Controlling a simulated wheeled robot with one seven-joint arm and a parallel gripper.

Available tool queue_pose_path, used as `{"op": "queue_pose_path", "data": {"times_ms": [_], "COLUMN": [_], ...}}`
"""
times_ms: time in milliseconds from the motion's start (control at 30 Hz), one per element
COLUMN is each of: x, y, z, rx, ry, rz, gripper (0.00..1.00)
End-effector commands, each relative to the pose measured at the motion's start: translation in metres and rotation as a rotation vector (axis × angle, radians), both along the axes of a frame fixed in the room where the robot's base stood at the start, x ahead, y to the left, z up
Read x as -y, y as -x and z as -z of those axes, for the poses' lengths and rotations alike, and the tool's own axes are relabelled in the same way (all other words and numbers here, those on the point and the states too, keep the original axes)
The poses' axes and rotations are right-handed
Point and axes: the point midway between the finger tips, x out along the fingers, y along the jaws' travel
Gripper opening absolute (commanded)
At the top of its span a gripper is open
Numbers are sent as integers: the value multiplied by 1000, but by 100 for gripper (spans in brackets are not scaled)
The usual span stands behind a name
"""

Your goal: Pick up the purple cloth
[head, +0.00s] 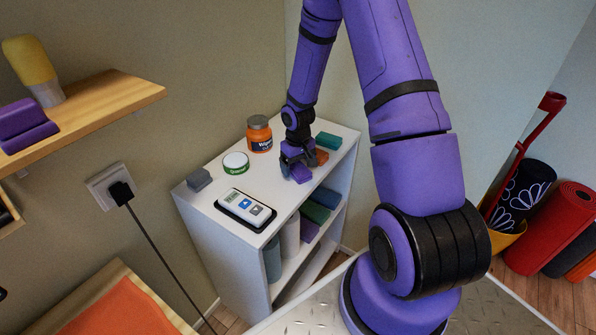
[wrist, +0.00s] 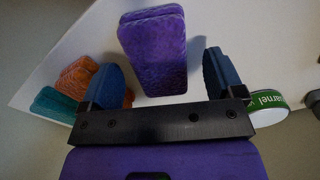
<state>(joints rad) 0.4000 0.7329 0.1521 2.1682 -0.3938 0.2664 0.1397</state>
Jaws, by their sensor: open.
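The purple cloth (head: 300,172) is a folded, textured block on the white shelf top, by the front edge. In the wrist view the purple cloth (wrist: 153,50) shows ahead of and between the two fingers, with clear space on both sides. My gripper (head: 293,158) is low over the shelf top, right at the cloth, and hides part of it in the head view. In the wrist view my gripper (wrist: 162,78) is open with nothing between its pads.
An orange cloth (head: 320,157) and a teal cloth (head: 329,140) lie to the right of my gripper. An orange jar (head: 259,136), a green-white tin (head: 236,162), a device on a black tray (head: 245,207) and a grey block (head: 199,179) stand left on the white shelf unit (head: 215,220).

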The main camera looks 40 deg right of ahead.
Motion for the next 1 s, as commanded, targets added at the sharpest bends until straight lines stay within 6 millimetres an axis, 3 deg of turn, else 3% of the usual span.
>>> {"op": "queue_pose_path", "data": {"times_ms": [133, 367, 600, 700, 1000], "x": [0, 0, 0, 0, -1], "y": [0, 0, 0, 0, -1], "z": [11, 11, 11, 11, 8], "rx": [0, 1, 1, 1, 1], "ry": [0, 1, 1, 1, 1], "rz": [-1, -1, -1, 0, -1], "gripper": [87, 87, 34, 30, 29]}}
